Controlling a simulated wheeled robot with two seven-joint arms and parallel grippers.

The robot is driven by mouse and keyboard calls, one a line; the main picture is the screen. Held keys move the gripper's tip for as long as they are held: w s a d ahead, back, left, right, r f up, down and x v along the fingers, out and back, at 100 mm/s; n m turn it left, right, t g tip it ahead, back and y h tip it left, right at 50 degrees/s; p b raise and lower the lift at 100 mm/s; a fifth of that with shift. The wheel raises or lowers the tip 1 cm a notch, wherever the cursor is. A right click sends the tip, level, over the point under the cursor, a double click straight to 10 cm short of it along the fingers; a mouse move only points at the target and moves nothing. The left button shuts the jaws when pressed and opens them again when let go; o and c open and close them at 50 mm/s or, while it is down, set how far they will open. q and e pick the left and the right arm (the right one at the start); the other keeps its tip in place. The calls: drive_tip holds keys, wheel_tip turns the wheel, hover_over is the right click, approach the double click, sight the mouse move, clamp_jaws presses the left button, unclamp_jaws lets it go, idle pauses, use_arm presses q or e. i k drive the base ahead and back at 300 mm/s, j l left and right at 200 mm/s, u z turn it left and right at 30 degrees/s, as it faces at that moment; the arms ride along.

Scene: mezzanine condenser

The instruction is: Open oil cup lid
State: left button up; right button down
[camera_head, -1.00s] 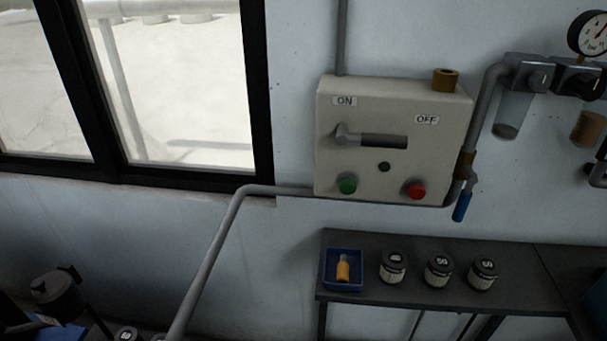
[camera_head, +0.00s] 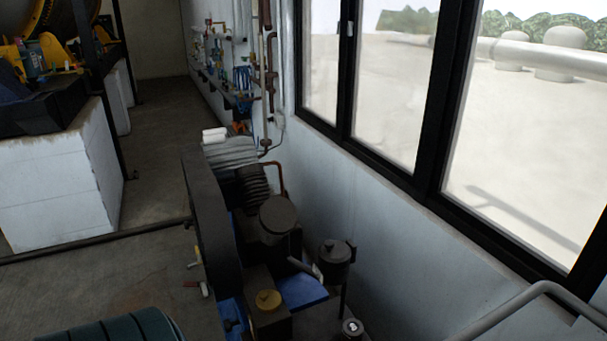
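No part is plainly marked as the oil cup. A dark pot with a flat round lid (camera_head: 336,251) and a small side handle stands right of the compressor, by the wall; its lid looks shut. A brass-yellow round cap (camera_head: 268,299) sits on a dark box at the bottom centre. A larger dark cylinder with a flat round top (camera_head: 278,214) stands behind it on the machine. I cannot tell which of these is the oil cup. Neither of my grippers is in view.
A dark upright guard (camera_head: 211,220) flanks the compressor on its left. A blue base plate (camera_head: 303,291) lies beneath. A white-topped canister (camera_head: 352,327) is at the bottom. A white block (camera_head: 60,185) stands left; grey floor (camera_head: 150,190) lies between. Windows line the right wall.

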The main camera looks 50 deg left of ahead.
sight(267, 300)
drive_tip(key=u, duration=1.8)
